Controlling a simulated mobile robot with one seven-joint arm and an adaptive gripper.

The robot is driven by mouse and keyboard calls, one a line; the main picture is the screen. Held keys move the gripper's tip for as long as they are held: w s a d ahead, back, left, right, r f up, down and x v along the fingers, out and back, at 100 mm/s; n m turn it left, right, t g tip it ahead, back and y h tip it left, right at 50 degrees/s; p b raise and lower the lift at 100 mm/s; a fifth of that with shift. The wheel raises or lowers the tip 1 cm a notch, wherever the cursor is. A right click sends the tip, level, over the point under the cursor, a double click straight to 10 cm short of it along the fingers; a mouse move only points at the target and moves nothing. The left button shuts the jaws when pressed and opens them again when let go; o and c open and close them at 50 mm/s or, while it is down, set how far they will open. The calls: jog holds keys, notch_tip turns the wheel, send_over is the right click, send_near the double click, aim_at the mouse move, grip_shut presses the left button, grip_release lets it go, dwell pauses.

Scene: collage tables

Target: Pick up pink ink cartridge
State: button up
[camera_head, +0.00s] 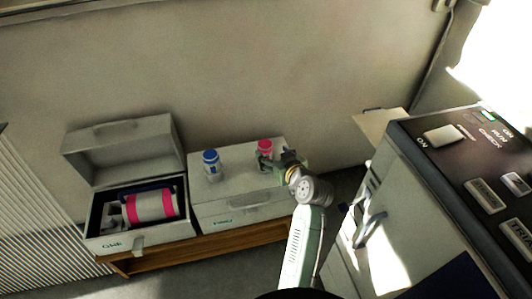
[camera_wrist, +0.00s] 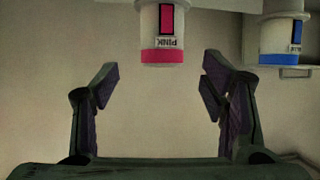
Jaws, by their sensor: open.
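The pink ink cartridge (camera_head: 265,147) stands upright on the closed grey case at its right part. In the wrist view the cartridge (camera_wrist: 162,35) is a white cylinder with a pink band and a "PINK" label, at the top of the picture. My gripper (camera_head: 262,163) is beside the cartridge in the head view. In the wrist view my gripper (camera_wrist: 157,85) is open and empty, its two fingers apart, and the cartridge lies beyond the fingertips, between their lines. No contact with the cartridge shows.
A blue cartridge (camera_head: 211,160) stands to the left on the same closed case (camera_head: 240,209). An open case (camera_head: 100,226) with a pink-and-white roll (camera_head: 150,206) sits further left. Both cases rest on a wooden bench (camera_head: 205,248). A large control cabinet (camera_head: 410,175) stands at the right.

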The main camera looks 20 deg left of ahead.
aim_at(268, 149)
jog(key=p+x, duration=0.2)
jog(key=x, duration=0.4)
jog(key=shift+a+r, duration=0.1)
jog(key=shift+a, duration=0.1)
jog(key=shift+w+a+f, duration=0.2)
jog(key=shift+w+f, duration=0.05)
jog(key=shift+c, duration=0.5)
jog(key=c, duration=1.2)
jog(key=shift+c, duration=0.3)
jog(key=shift+r, duration=0.1)
